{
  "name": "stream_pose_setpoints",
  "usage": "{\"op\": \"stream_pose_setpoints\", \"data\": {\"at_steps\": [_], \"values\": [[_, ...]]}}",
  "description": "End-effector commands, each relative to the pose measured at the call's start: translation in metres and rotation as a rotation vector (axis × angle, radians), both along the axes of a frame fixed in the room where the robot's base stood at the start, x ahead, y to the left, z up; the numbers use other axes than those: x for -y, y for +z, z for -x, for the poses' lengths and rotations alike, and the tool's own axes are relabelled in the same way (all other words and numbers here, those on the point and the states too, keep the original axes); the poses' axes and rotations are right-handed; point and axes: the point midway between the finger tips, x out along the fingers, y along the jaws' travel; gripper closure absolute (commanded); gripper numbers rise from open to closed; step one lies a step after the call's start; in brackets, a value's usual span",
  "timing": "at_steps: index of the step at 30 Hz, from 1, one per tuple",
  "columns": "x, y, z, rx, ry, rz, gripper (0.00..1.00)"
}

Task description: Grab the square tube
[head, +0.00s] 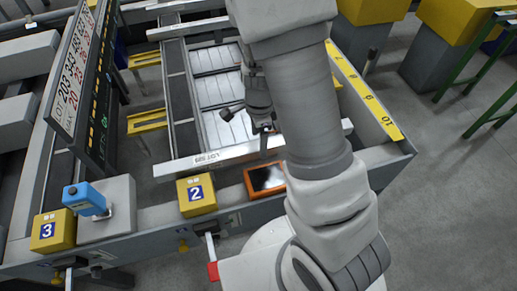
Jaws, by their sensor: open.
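A long pale square tube (215,157) with a "LOT" label lies crosswise over the near end of the runout table's bed (180,100). Its right part passes behind my arm and shows again at the right. My gripper (264,152) points down at the tube, right of the label, with its jaws open. My arm hides part of the gripper and the bed. I cannot tell whether the fingers straddle the tube or touch it.
More pale bars (188,28) cross the far end. An orange-framed screen (266,179) and a yellow "2" block (196,194) sit on the near edge. A tall display board (75,85) stands left. A yellow numbered scale (365,95) runs along the right edge.

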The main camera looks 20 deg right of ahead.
Motion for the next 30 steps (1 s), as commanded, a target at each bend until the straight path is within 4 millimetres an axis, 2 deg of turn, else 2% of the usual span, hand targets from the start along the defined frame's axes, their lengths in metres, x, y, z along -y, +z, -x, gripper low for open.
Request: {"op": "stream_pose_setpoints", "data": {"at_steps": [1, 6, 14, 28, 30], "values": [[0.000, -0.011, 0.000, -0.002, -0.003, 0.000, 0.15], [0.000, -0.036, -0.001, -0.002, -0.002, 0.000, 0.15], [-0.001, -0.038, -0.002, 0.001, -0.001, 0.001, 0.15], [-0.001, -0.038, -0.002, 0.001, -0.001, 0.000, 0.98], [-0.001, -0.038, -0.002, 0.001, -0.001, 0.000, 1.00]]}}
